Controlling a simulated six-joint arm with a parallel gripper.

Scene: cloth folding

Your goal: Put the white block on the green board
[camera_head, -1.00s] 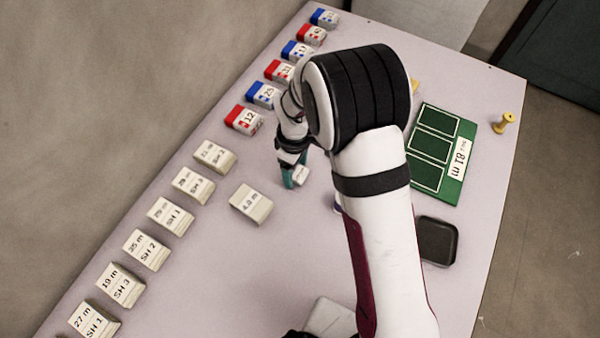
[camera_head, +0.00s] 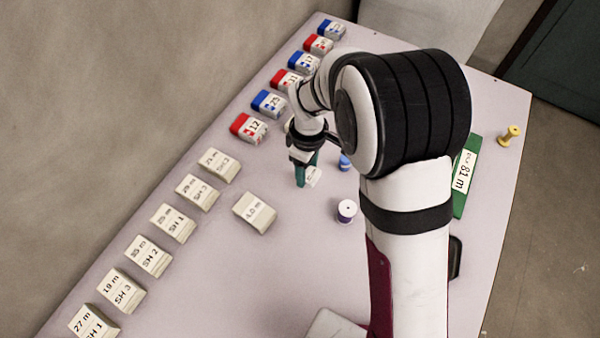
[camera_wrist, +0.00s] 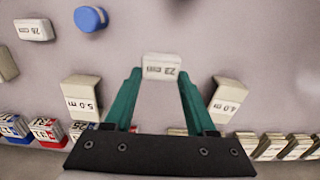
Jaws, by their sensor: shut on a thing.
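A small white block (camera_wrist: 161,66) with a dark printed label sits between my teal fingertips in the wrist view. It also shows as a small pale piece beside the teal fingers in the head view (camera_head: 313,176). My gripper (camera_head: 306,172) is shut on this block, left of centre over the table; the wrist view shows its two fingers (camera_wrist: 160,78) at the block's sides. The green board (camera_head: 463,185) lies at the right of the table with a white "81 m" label.
A larger cream block (camera_head: 255,212) lies left of my gripper. A white-and-purple spool (camera_head: 346,210) and a blue item (camera_head: 344,161) are to its right. Rows of cream blocks (camera_head: 173,222) and red and blue blocks (camera_head: 268,103) line the left edge. A yellow spool (camera_head: 510,135) stands far right.

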